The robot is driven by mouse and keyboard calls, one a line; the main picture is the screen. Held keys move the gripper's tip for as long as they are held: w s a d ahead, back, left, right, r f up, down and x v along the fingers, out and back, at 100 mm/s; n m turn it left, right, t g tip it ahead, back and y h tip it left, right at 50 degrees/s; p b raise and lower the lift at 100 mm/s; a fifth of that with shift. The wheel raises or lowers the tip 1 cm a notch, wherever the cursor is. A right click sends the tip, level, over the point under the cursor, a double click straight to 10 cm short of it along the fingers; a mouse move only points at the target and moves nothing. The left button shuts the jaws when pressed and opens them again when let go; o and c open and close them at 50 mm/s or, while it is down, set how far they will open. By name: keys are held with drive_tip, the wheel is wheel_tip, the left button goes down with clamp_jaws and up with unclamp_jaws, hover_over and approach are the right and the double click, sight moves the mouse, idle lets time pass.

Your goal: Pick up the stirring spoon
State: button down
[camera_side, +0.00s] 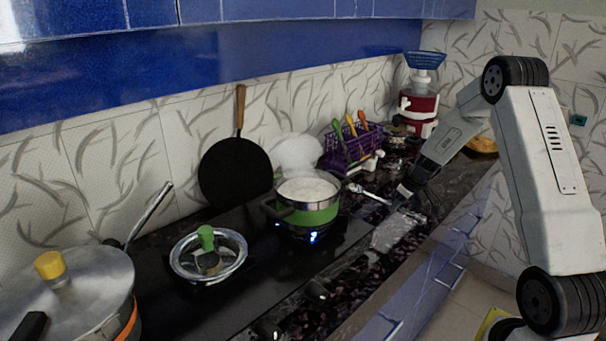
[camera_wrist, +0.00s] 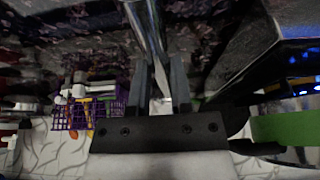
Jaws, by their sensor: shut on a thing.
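The stirring spoon (camera_side: 371,195) is a thin, pale metallic utensil in the side view, just right of the green-banded pot. One end lies at the jaws of my gripper (camera_side: 398,200), low over the dark speckled counter. In the wrist view my gripper (camera_wrist: 161,88) is shut on the shiny handle of the stirring spoon (camera_wrist: 147,25), which runs up out of the top of the picture. I cannot tell whether the spoon still touches the counter.
The steaming pot (camera_side: 318,217) stands on a lit burner, left of my gripper. A purple basket (camera_side: 345,151) of utensils is behind. A glass lid (camera_side: 226,262), a large lidded pot (camera_side: 85,300) and a black pan (camera_side: 232,172) are farther left. A red-and-white appliance (camera_side: 420,105) stands at the back.

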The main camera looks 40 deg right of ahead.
drive_tip(key=s+a+r, duration=0.4)
drive_tip(key=s+a, duration=0.1)
drive_tip(key=s, duration=0.3)
drive_tip(key=shift+r, duration=0.35)
drive_tip(key=shift+a+r, duration=0.1)
idle(0.4)
drive_tip(key=w+a+r+n, duration=0.1)
drive_tip(key=w+a+r, duration=0.3)
drive_tip(key=a, duration=0.2)
drive_tip(key=w+a+r+n+y, duration=0.1)
drive_tip(key=w+a+r, duration=0.3)
drive_tip(key=a, duration=0.3)
drive_tip(key=w+a+r+n, duration=0.1)
drive_tip(key=w+a+r, duration=0.3)
drive_tip(key=a, duration=0.2)
drive_tip(key=shift+w+a, duration=0.3)
idle(0.3)
